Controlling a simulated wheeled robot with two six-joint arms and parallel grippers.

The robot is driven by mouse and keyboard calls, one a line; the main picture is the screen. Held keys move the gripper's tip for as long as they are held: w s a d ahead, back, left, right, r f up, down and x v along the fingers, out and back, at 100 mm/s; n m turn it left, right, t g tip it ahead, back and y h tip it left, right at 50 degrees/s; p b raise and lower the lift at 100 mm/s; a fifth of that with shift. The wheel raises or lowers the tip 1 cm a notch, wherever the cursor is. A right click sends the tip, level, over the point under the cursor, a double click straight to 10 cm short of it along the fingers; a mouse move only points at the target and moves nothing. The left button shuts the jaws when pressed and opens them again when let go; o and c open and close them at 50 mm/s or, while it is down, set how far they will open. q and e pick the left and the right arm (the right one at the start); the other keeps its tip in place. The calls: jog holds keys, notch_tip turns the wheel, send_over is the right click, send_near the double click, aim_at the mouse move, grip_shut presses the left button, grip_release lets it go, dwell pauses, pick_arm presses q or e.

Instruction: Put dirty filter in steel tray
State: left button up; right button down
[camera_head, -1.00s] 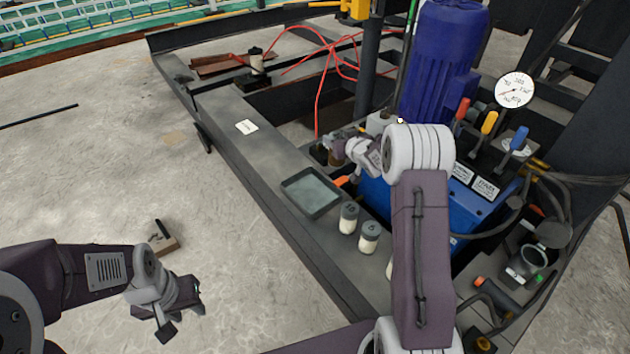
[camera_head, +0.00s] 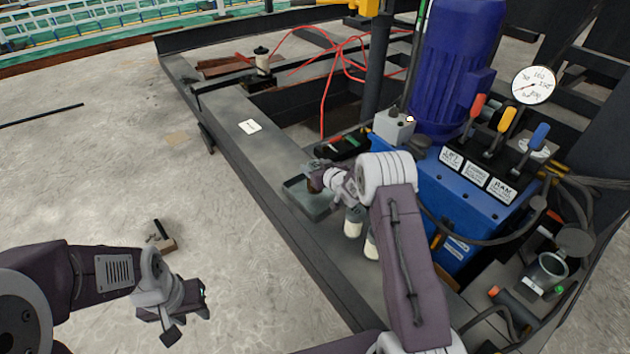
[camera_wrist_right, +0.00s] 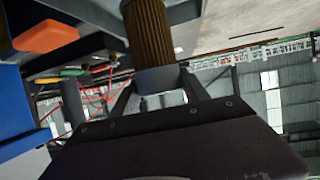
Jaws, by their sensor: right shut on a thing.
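The dirty filter is a brown pleated cylinder (camera_wrist_right: 148,35) with a grey end cap, held between the fingers of my right gripper (camera_wrist_right: 158,84) in the right wrist view. In the head view my right gripper (camera_head: 322,178) is over the steel tray, and the brown filter (camera_head: 315,180) shows only in part at its tip. The steel tray (camera_head: 308,211) is a shallow grey rectangle on the frame's beam, partly hidden by the gripper. I cannot tell whether the filter touches it. My left gripper (camera_head: 200,298) hangs at the lower left, away from the tray; its jaw opening is unclear.
Pale jars with grey lids (camera_head: 353,227) stand on the beam near the tray, partly behind my right arm. The blue power unit (camera_head: 455,190) with levers and a gauge (camera_head: 534,85) is to the right. A white label (camera_head: 249,127) lies on the beam. The concrete floor is open at left.

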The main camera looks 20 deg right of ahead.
notch_tip(320, 180, down, 4)
jog(key=shift+r+b, duration=0.1)
jog(key=shift+b, duration=1.05)
jog(key=shift+r, duration=0.25)
jog(key=shift+f, duration=0.15)
jog(key=c, duration=0.6)
grip_release()
jog(key=shift+o, duration=0.2)
jog(key=shift+r+p, duration=0.2)
jog(key=shift+p, duration=0.1)
jog(key=v, duration=1.2)
jog(key=shift+p, duration=0.3)
